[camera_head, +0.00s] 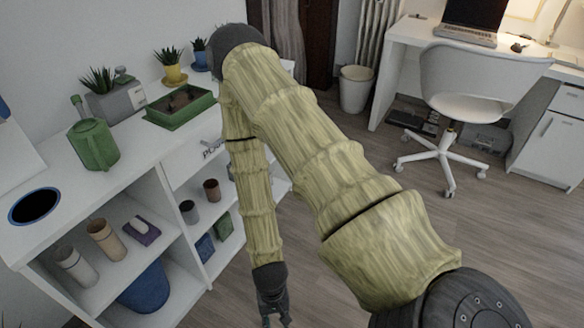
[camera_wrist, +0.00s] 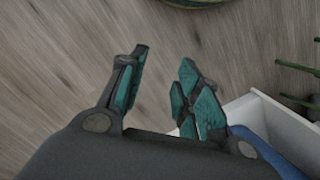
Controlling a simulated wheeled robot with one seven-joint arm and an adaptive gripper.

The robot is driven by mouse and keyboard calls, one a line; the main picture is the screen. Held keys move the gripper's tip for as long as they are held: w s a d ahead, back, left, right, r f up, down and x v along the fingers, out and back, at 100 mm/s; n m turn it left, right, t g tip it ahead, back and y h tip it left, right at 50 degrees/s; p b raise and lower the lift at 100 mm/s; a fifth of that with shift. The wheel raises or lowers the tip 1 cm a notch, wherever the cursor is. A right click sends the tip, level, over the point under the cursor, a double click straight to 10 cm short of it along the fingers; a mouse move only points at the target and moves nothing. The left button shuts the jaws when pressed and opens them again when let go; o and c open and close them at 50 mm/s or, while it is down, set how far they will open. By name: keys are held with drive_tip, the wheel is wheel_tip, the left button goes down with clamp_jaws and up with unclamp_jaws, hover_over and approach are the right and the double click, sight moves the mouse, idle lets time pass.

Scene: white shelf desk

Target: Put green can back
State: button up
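The green can, a watering can (camera_head: 94,144) with a spout and handle, stands upright on top of the white shelf desk (camera_head: 150,172) at the left in the head view. My gripper (camera_head: 274,316) hangs low in front of the shelf, at the bottom of the head view, well apart from the can. In the wrist view my gripper (camera_wrist: 164,75) is open, with bare wooden floor between its fingers. The can is not clearly seen in the wrist view.
On the shelf top are a green tray (camera_head: 180,108), a grey planter (camera_head: 117,102), a yellow pot (camera_head: 174,75) and a dark round opening (camera_head: 35,206). Cups and a blue bin (camera_head: 147,288) fill the lower compartments. A white chair (camera_head: 470,82) stands right; the floor between is clear.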

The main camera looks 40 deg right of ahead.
drive_tip(key=shift+s+d+f+n+t+h, duration=0.15)
drive_tip(key=shift+s+f+n+t, duration=0.1)
drive_tip(key=shift+s+n, duration=0.7)
drive_tip(key=shift+s+d+f+n+t+h, duration=0.1)
drive_tip(key=shift+s+d+n+t, duration=0.15)
drive_tip(key=shift+s+n, duration=0.7)
drive_tip(key=shift+s+d+f+n+t+h, duration=0.1)
drive_tip(key=shift+s+f+n+t+h, duration=0.15)
drive_tip(key=shift+s+n, duration=0.65)
